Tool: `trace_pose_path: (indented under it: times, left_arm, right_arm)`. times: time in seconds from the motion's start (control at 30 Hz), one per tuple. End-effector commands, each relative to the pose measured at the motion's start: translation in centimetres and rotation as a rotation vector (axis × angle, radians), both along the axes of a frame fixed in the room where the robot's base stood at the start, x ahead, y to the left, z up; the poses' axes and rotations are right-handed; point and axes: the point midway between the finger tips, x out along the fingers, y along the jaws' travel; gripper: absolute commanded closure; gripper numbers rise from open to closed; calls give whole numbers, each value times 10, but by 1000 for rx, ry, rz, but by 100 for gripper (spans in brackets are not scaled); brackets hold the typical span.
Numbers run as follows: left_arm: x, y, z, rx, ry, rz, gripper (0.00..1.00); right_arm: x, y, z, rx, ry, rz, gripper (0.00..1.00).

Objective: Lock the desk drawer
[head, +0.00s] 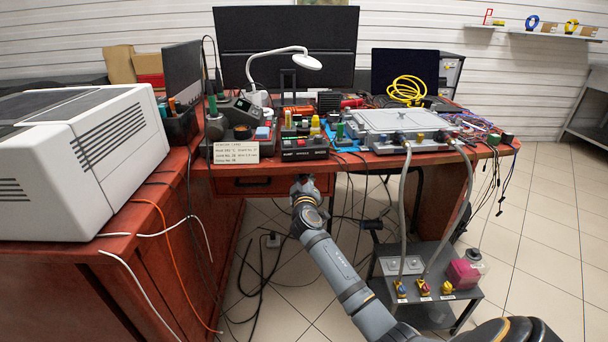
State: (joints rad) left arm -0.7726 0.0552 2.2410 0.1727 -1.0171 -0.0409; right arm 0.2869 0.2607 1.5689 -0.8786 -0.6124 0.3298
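The desk drawer (250,187) is a reddish wooden front under the desktop, at the centre left of the head view. It looks flush with the desk, so I see it as closed. My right arm reaches up from the lower right, and my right gripper (302,181) is at the right part of the drawer front. The gripper and wrist cover that part, so any lock or key there is hidden. The fingers are too small and dark to tell whether they are open or shut. My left gripper is not in view.
The red desk (345,163) carries electronics, a lamp (300,60) and a grey case (385,122). Hoses hang from the case to a grey cart (430,300) at the lower right. A white machine (95,150) stands at left. Cables hang below the desk and lie on the floor.

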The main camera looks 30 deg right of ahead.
Motion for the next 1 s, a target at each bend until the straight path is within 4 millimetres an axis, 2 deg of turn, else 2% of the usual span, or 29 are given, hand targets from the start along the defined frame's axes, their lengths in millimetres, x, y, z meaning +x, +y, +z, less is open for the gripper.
trace_pose_path:
  times: [0.6, 1.0]
  left_arm:
    - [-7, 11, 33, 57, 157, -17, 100]
    - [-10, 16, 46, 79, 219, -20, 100]
  right_arm:
    - [1, 2, 0, -482, 295, 2, 100]
    - [1, 2, -2, -679, 415, 1, 100]
